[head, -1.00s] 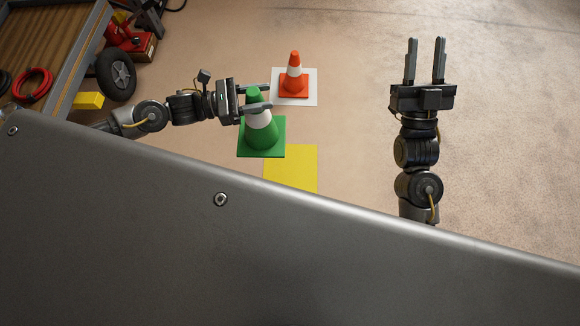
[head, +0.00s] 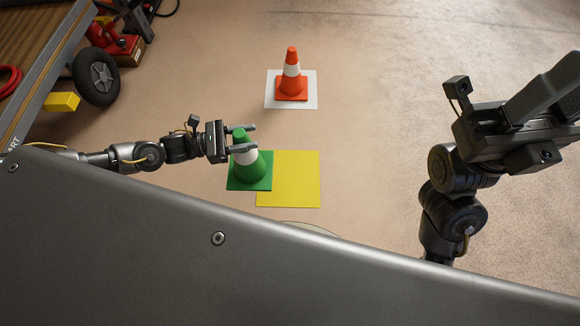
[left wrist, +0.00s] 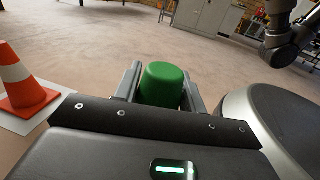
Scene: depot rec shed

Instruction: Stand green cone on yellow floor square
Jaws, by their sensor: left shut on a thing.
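The green cone (head: 247,168), with a white band and a square base, is upright in my left gripper (head: 248,139). The jaws are shut around its top. In the left wrist view the green cone top (left wrist: 161,85) sits between the two fingers. The yellow floor square (head: 295,180) lies flat, and the cone's base overlaps its left part in the head view, with most of the base left of it. I cannot tell whether the base touches the floor. My right gripper (head: 560,95) is at the right edge, empty, its fingers apart and partly out of frame.
An orange cone (head: 292,82) stands on a white floor square (head: 309,100) beyond the yellow one. A cart with a black wheel (head: 97,77) and a yellow block (head: 62,102) are at upper left. Floor between the squares and my right arm is clear.

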